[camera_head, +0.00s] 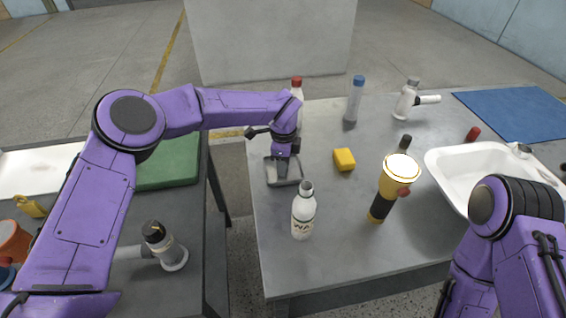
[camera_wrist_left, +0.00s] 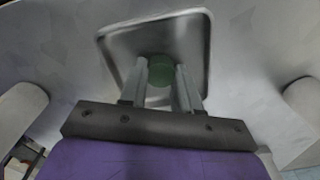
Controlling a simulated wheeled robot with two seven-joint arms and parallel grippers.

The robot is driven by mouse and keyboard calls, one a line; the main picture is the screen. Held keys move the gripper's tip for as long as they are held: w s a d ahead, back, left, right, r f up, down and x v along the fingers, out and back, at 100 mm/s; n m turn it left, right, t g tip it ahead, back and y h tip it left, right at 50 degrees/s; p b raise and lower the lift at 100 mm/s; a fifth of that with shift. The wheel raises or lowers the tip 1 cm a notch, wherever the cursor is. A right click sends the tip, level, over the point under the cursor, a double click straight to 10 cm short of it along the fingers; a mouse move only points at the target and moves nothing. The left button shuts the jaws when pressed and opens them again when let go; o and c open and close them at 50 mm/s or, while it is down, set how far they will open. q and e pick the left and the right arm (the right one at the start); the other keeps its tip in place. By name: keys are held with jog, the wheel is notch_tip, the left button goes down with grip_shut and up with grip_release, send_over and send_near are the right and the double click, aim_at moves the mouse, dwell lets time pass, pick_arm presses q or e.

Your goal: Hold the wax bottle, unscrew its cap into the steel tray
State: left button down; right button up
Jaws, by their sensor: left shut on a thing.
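The white wax bottle (camera_head: 302,217), with "WA" readable on its label, stands upright on the grey table near the front edge. Its narrow grey neck shows at the top with no cap on it. The steel tray (camera_head: 287,183) lies behind it; it also fills the middle of the left wrist view (camera_wrist_left: 121,50). My left gripper (camera_head: 283,160) is over the tray, pointing down. In the left wrist view its fingers (camera_wrist_left: 161,75) are shut on a round green cap (camera_wrist_left: 160,67). I cannot tell whether the cap touches the tray floor. My right gripper is out of view.
A red-capped bottle (camera_head: 297,86), a blue-capped bottle (camera_head: 354,98) and a spray-type bottle (camera_head: 406,100) stand behind. A white sink (camera_head: 440,163) is at right.

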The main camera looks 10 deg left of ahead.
pick_arm(q)
jog(key=c, duration=0.8)
grip_release()
jog(key=shift+f, duration=0.15)
